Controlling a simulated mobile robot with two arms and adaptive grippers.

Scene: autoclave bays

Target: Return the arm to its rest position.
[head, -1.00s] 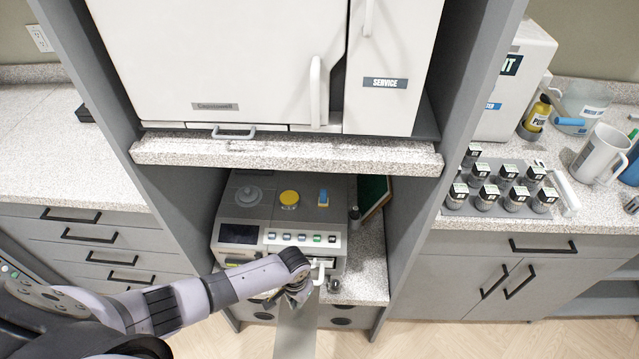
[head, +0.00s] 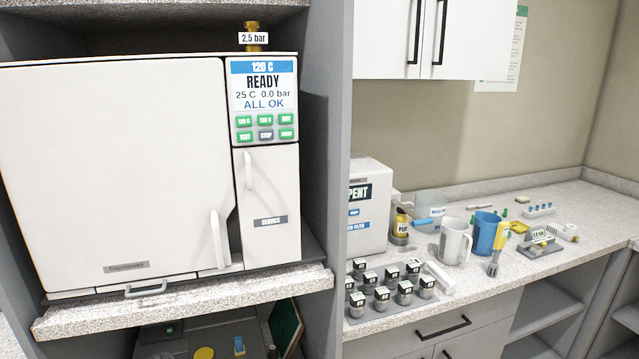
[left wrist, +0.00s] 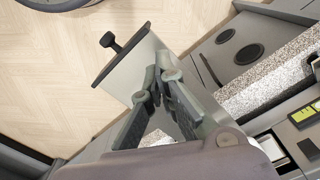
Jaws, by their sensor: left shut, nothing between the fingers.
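My left gripper (left wrist: 158,92) shows in the left wrist view, shut with nothing held. Its fingertips appear in front of a pale grey panel (left wrist: 132,68) with a black knob (left wrist: 111,42); I cannot tell whether they touch it. My left arm and gripper are out of the head view. My right gripper is in neither view.
The white autoclave (head: 120,170), door closed, sits on a speckled shelf; its display (head: 264,84) reads READY. Below it is a grey bench device, partly visible. To the right, the counter (head: 400,318) holds small jars (head: 405,290), a white jug (head: 455,242) and a blue cup (head: 488,233).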

